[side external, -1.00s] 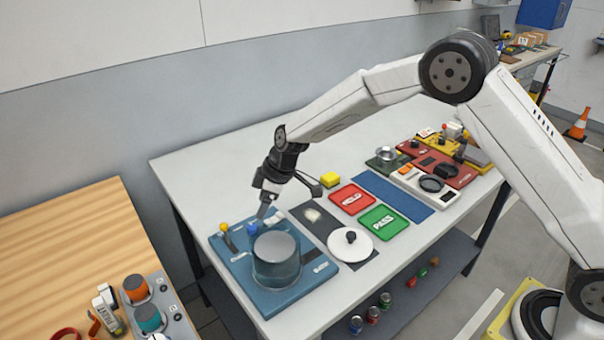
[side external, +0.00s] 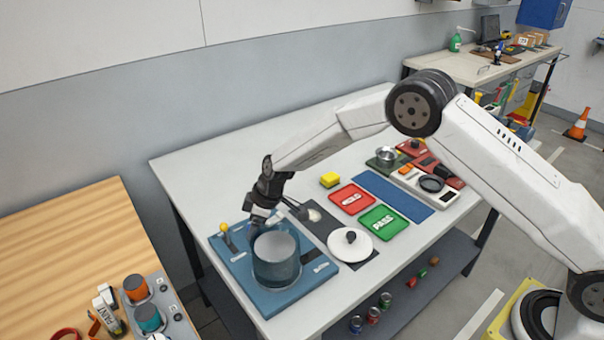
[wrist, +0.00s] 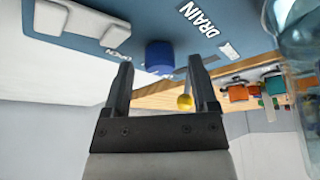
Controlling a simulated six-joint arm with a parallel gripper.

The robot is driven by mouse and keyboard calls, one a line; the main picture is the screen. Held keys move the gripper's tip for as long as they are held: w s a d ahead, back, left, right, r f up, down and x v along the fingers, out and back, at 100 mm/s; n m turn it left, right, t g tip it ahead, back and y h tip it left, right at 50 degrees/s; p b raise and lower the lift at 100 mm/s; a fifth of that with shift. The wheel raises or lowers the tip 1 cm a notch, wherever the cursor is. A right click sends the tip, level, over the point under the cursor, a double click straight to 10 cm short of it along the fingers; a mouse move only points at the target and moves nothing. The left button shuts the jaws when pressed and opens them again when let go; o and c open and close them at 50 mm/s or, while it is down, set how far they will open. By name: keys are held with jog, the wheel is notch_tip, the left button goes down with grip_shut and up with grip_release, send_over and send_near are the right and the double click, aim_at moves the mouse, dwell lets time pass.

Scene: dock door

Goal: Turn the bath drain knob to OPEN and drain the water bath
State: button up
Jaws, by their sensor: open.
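The blue drain knob (wrist: 159,57) stands on the blue bath base (side external: 293,297), near a DRAIN label (wrist: 198,20) in the wrist view. My gripper (wrist: 161,66) is open, with one finger on either side of the knob and a gap showing on both sides. I cannot tell how deep the fingers reach along it. In the side view my gripper (side external: 254,228) is low behind the clear water bath (side external: 276,268) and hides the knob. A second label, partly hidden by a finger, seems to read OPEN (wrist: 118,55).
A yellow-tipped lever (side external: 224,229) stands on the base left of my gripper. The bath wall (wrist: 300,40) is close at the wrist view's right. A white lid (side external: 350,246), red tray (side external: 352,197) and green tray (side external: 384,221) lie to the right.

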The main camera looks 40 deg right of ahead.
jog(key=shift+f, duration=0.15)
grip_shut()
dwell(0.4)
jog(key=shift+a+m+t+h, duration=0.1)
jog(key=shift+m+t+h, duration=0.3)
jog(key=shift+m, duration=1)
grip_release()
